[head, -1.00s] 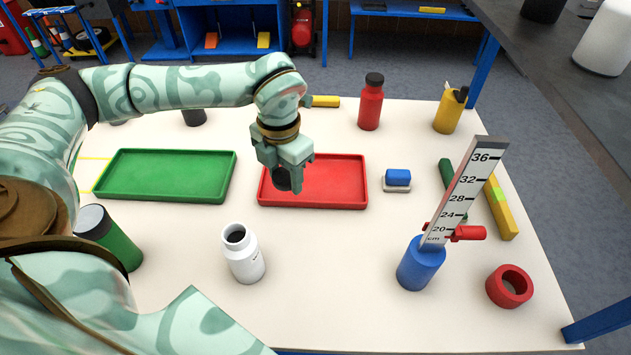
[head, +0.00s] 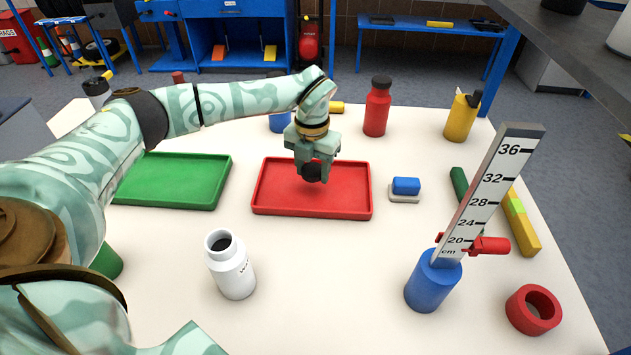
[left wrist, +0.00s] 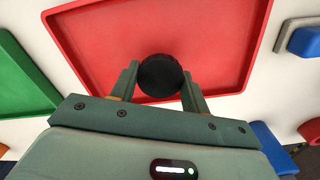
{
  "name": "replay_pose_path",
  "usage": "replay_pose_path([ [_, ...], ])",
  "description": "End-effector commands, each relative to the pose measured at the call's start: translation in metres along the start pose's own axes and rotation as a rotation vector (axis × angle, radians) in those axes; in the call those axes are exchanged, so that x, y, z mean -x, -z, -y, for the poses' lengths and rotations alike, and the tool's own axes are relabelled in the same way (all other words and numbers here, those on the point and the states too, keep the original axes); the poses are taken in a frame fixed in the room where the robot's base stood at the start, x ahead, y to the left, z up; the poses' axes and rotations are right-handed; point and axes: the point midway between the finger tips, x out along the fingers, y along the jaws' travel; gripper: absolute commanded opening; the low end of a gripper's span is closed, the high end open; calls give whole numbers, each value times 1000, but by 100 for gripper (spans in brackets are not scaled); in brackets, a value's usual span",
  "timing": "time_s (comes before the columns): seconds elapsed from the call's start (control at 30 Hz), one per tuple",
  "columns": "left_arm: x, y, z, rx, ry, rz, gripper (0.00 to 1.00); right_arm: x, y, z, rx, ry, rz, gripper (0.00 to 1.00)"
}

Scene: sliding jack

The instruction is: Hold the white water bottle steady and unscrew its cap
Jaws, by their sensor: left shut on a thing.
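The white water bottle (head: 231,268) stands upright on the table at the front left of centre in the head view. Its mouth is open and dark, with no cap on it. My left gripper (head: 312,172) is over the red tray (head: 312,212), well behind and to the right of the bottle. It is shut on a round black cap (left wrist: 160,76), which shows between its two fingers in the left wrist view and appears to be above the tray floor. My right gripper is not in view.
A green tray (head: 170,206) lies left of the red one. A blue jack with a ruler (head: 434,282) and a red ring (head: 533,309) stand at the right. A red bottle (head: 377,110) and a yellow holder (head: 461,118) are at the back. The front middle is clear.

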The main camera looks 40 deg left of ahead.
Motion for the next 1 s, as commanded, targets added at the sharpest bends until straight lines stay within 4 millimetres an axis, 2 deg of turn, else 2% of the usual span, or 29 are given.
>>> replay_pose_path([
  [0.07, -12, -6, 0, 1, 0, -3, 19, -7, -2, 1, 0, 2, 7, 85],
  [0.2, -38, -5, 0, 0, -1, -7, 19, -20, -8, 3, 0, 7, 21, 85],
  [0.6, -40, -5, 0, -1, 0, -1, 19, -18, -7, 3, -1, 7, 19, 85],
  [0.63, -40, -5, 0, -1, 0, -1, 54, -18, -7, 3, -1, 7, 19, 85],
  [0.7, -40, -5, 0, -1, 0, -1, 68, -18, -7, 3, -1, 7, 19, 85],
  [1.0, -37, -5, 0, -1, 0, -1, 68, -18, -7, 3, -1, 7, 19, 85],
])
